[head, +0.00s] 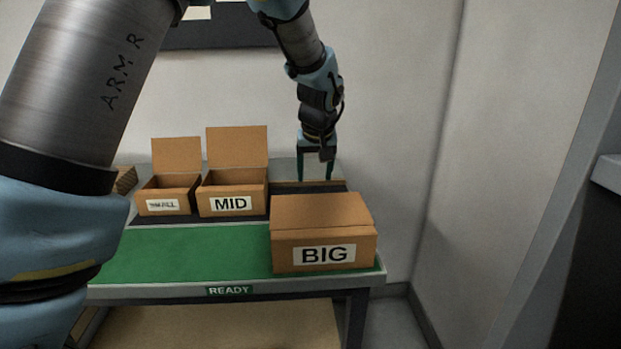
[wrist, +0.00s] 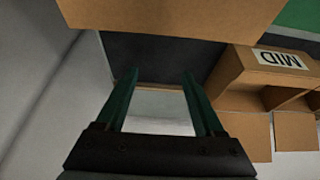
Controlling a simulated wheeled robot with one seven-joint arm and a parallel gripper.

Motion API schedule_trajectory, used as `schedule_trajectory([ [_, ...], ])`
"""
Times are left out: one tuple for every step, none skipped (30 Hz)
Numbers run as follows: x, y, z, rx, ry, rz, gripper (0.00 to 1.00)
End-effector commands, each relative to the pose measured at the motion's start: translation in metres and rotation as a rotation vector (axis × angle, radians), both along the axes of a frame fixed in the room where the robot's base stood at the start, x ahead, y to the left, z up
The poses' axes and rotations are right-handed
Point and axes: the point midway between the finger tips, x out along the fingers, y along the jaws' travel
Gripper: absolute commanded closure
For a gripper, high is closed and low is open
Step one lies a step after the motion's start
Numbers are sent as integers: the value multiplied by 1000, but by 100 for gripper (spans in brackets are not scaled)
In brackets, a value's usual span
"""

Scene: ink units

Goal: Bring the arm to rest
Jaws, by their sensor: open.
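My gripper (head: 316,172) hangs from my arm behind the BIG box, fingers pointing down. It is open and empty. In the wrist view my gripper (wrist: 160,92) shows two green fingers spread apart with nothing between them. The BIG box (head: 322,217) is closed and stands at the right end of the green mat, its label facing front. In the wrist view a cardboard box edge (wrist: 170,14) lies at the top, beyond the fingertips. The fingers appear apart from the boxes.
The MID box (head: 232,188) and SMALL box (head: 168,193) stand with lids up behind the green mat (head: 190,250), left of my gripper. The mat's left and middle are bare. The table's front edge carries a READY label (head: 230,291). A wall (head: 410,130) rises at the right.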

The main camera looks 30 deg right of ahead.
Motion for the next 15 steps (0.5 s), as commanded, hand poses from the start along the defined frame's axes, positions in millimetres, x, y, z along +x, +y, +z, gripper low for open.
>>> schedule_trajectory([
  [0, 0, 2, 0, 0, 0, 30],
  [0, 0, 2, 0, 0, 0, 30],
  [0, 0, 1, 0, 1, 0, 30],
  [0, 0, 1, 0, 1, 0, 30],
  [0, 0, 1, 0, 0, 0, 30],
  [0, 0, 1, 0, 0, 0, 30],
  [0, 0, 0, 0, 0, 0, 30],
  [0, 0, 0, 0, 0, 0, 30],
  [0, 0, 0, 0, 0, 0, 30],
  [0, 0, 0, 0, 0, 0, 30],
  [0, 0, 0, 0, 0, 0, 30],
  [0, 0, 0, 0, 0, 0, 30],
  [0, 0, 0, 0, 0, 0, 30],
  [0, 1, 0, 0, 1, 1, 30],
  [2, 3, 0, 1, 2, 4, 30],
])
